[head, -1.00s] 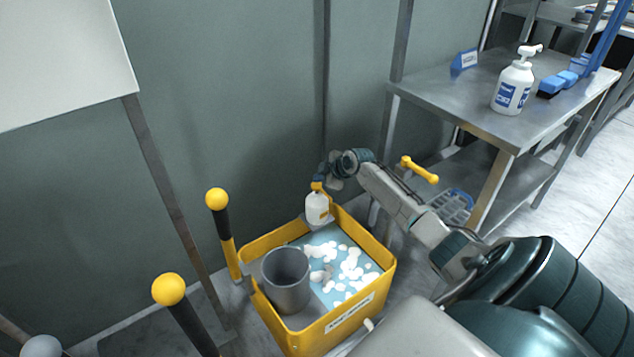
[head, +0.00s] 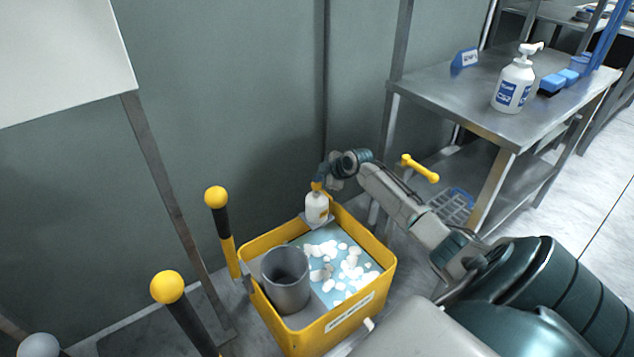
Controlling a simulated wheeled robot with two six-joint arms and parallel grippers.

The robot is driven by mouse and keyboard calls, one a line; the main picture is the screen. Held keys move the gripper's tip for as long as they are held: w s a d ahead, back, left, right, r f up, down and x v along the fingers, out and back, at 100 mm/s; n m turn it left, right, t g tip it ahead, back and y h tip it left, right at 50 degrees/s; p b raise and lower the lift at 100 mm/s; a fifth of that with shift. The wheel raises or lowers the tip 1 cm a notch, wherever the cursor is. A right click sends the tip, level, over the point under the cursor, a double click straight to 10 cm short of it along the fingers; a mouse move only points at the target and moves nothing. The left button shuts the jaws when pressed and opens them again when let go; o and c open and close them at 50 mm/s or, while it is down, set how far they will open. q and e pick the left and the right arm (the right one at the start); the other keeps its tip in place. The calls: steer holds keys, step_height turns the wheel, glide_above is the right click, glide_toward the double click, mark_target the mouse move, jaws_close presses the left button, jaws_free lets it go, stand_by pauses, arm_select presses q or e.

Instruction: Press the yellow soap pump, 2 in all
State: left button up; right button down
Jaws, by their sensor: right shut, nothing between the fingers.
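The soap pump is a small white bottle (head: 316,208) with a yellow top (head: 317,187), standing upright at the back corner of a yellow tub (head: 380,248). My right gripper (head: 319,181) is shut and empty, pointing down right at the yellow pump top. It seems to touch the top, but the fingertips are small and partly merge with it, so I cannot tell contact for sure. My left gripper is not in view.
The tub holds a grey cup (head: 285,280) and white foam on blue liquid (head: 345,265). Yellow-knobbed black posts (head: 217,198) stand at its left. A steel table (head: 450,100) at the right bears a larger white pump bottle (head: 514,84) and blue brushes.

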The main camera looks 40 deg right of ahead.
mark_target(320, 184)
steer(key=shift+f+b, duration=0.45)
steer(key=shift+f, duration=0.2)
stand_by(0.3)
steer(key=shift+s, duration=0.1)
steer(key=shift+r+p, duration=1)
steer(key=shift+r, duration=0.3)
step_height(320, 184, up, 5)
steer(key=p, duration=0.4)
stand_by(0.5)
